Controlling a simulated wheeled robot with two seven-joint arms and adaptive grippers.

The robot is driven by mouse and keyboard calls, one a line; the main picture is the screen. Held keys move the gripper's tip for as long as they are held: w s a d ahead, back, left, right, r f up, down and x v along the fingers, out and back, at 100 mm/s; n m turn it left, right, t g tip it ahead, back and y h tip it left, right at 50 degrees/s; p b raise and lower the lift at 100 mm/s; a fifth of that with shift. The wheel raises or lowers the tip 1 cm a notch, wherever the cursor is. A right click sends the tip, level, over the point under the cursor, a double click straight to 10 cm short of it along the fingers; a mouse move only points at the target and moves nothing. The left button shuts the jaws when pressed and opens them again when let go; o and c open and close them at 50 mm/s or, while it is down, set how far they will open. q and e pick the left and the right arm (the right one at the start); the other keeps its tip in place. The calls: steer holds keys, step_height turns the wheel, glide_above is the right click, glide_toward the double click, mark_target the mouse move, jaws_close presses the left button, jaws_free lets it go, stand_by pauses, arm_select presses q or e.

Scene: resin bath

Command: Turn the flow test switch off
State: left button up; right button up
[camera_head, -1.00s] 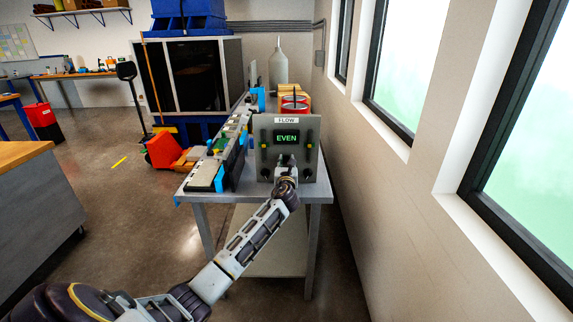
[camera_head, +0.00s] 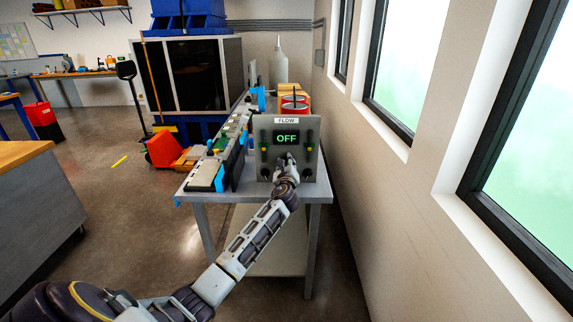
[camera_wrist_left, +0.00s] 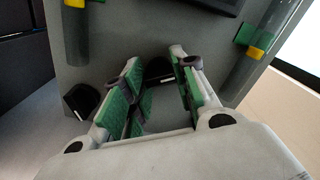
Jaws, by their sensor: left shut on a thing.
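The grey flow test panel (camera_head: 262,140) stands upright at the near end of the metal table. Its sign reads FLOW and its display (camera_head: 286,138) reads OFF in green letters. My left gripper (camera_head: 286,164) is at the lower middle of the panel front. Another black knob (camera_wrist_left: 82,98) sits to the left, outside the fingers. The right gripper is not in view.
Green-and-yellow fittings (camera_wrist_left: 250,40) stand on the panel's face. A conveyor-like strip (camera_head: 215,165) runs left of the panel. Red cans (camera_head: 294,103) and a grey bottle (camera_head: 279,68) are behind it. The wall with windows (camera_head: 400,70) is close on the right.

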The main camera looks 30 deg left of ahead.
arm_select(q)
steer(key=shift+f+n, duration=0.1)
steer(key=shift+n, duration=0.7)
steer(key=n, duration=0.2)
steer(key=shift+n+b, duration=0.4)
steer(key=n, duration=0.2)
steer(key=shift+n+b, duration=0.3)
steer(key=shift+b, duration=0.1)
steer(key=shift+o, duration=0.2)
steer(key=shift+n, duration=0.9)
steer(key=shift+n+b, duration=0.55)
steer(key=shift+n, duration=0.75)
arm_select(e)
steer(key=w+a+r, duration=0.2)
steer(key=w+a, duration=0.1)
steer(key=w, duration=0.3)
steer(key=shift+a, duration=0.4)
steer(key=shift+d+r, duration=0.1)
